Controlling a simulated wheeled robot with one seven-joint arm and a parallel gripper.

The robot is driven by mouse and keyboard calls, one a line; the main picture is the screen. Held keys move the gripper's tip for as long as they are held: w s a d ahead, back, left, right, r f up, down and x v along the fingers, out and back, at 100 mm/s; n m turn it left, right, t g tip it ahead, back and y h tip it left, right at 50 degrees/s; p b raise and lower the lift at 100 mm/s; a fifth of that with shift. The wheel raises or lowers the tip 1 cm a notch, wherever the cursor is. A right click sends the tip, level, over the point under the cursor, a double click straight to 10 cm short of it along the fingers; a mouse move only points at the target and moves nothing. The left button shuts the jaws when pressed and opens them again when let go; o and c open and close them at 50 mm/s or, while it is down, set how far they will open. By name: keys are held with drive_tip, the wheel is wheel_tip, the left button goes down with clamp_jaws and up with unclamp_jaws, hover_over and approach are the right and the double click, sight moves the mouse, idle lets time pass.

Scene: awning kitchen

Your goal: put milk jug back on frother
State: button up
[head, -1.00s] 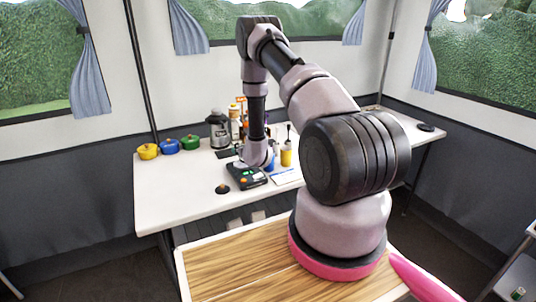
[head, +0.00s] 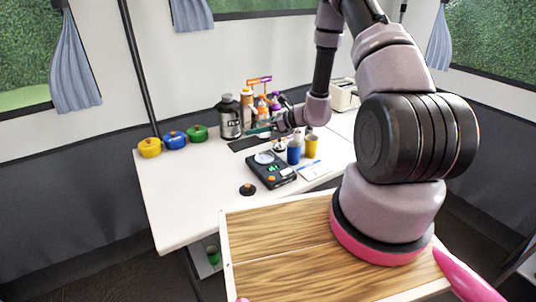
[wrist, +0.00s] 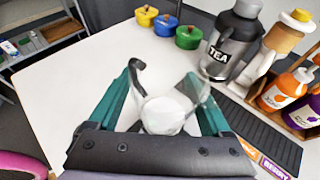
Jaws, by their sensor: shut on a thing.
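My gripper (wrist: 165,105) has teal fingers and is shut on the milk jug (wrist: 163,115), a clear vessel with white inside and a dark curved handle at its left. In the head view my gripper (head: 262,130) is over the back of the white table, in front of the tea canister; the jug is hard to make out there. I cannot tell for sure which is the frother.
The tea canister (wrist: 232,45) and a bottle rack (wrist: 285,95) stand to the right in the wrist view. Yellow, blue and green pots (head: 172,140) line the table's left back. A blue cup (head: 293,152) and a yellow cup (head: 311,147) stand right of the appliance. The left tabletop is clear.

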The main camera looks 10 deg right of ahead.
wheel_tip(320, 180, down, 10)
drive_tip(key=shift+s+r, duration=0.1)
idle(0.4)
drive_tip(key=o, duration=1.4)
drive_tip(key=shift+f, duration=0.2)
drive_tip(key=shift+o, duration=0.2)
